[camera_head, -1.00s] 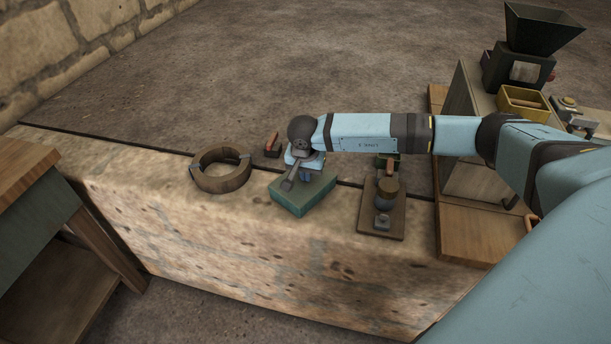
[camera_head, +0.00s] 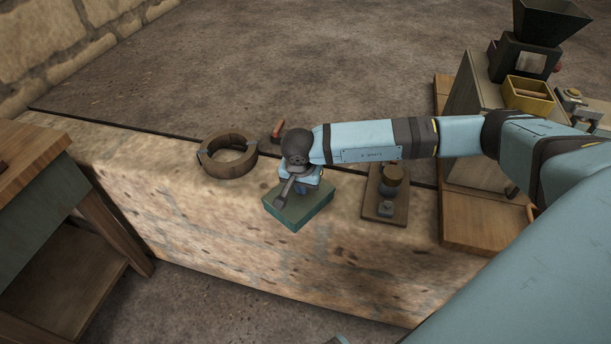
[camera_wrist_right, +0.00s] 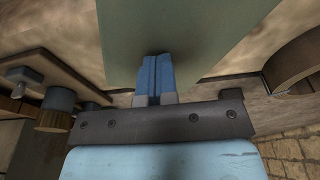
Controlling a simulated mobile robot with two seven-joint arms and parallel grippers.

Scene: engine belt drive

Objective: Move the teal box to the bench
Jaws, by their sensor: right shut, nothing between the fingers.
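My right gripper (camera_head: 299,192) is over the box's top. Its blue fingers (camera_wrist_right: 156,62) are shut together with nothing between them, and their tips are at or very near the box's top face; I cannot tell if they touch. The wrist hides part of the box's far side. A bench with a wooden top (camera_head: 30,160) stands at the left.
A brown ring (camera_head: 228,157) lies left of the box. A small board (camera_head: 372,207) with a knobbed part lies right of it. A red-handled tool (camera_head: 278,130) is behind. A hopper machine (camera_head: 530,50) and yellow bin (camera_head: 528,95) stand at the right. A floor gap separates block and bench.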

